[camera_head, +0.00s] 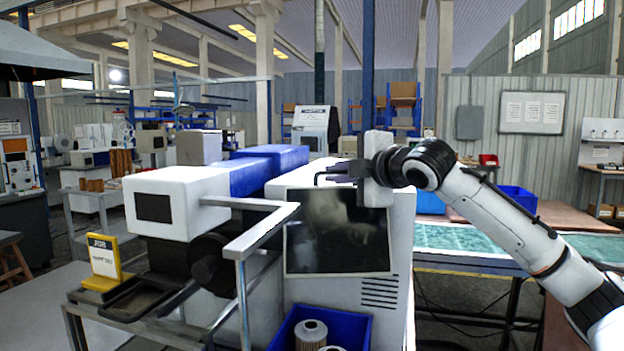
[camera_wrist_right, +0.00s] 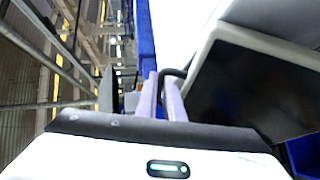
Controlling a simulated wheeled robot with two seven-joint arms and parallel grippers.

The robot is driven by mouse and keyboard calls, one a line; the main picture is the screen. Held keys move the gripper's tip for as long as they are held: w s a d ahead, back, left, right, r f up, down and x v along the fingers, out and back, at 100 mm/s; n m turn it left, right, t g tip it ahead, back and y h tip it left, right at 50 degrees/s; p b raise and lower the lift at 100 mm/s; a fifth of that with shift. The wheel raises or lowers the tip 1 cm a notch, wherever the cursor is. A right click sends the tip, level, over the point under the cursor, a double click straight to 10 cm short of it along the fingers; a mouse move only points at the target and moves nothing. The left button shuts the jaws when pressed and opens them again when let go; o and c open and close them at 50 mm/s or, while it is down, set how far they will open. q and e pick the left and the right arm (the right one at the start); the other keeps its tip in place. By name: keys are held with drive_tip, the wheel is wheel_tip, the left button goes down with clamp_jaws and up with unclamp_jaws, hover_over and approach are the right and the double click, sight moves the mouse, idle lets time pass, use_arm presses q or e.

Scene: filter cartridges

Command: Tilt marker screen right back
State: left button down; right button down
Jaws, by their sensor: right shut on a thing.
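The marker screen (camera_head: 338,235), a dark panel with a thin light frame, is on the front of the white machine at the centre. It looks tilted slightly, and it fills the right side of the right wrist view (camera_wrist_right: 240,90). A thin black bent handle (camera_head: 318,179) shows at its upper edge. My right gripper (camera_head: 340,171) comes in from the right above the screen's top edge. Its fingers (camera_wrist_right: 161,92) are shut on the handle, which bends away beside them in the right wrist view. The grip itself is partly hidden. My left gripper is out of view.
A grey rail (camera_head: 262,228) runs close to the screen's left. A blue bin (camera_head: 352,332) with filter cartridges (camera_head: 311,333) stands below it. A yellow sign (camera_head: 103,258) stands at the left. A table with green mats (camera_head: 455,238) lies right, beneath my right arm.

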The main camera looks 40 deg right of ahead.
drive_tip(key=shift+w+d+f, duration=0.1)
drive_tip(key=shift+d+f, duration=0.05)
drive_tip(key=shift+d, duration=0.05)
drive_tip(key=c, duration=2.2)
unclamp_jaws()
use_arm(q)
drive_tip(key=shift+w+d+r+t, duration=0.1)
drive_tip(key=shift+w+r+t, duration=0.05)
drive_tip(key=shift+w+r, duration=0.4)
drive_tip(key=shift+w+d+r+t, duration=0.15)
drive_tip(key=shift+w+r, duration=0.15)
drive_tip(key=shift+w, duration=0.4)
use_arm(e)
drive_tip(key=shift+o, duration=0.2)
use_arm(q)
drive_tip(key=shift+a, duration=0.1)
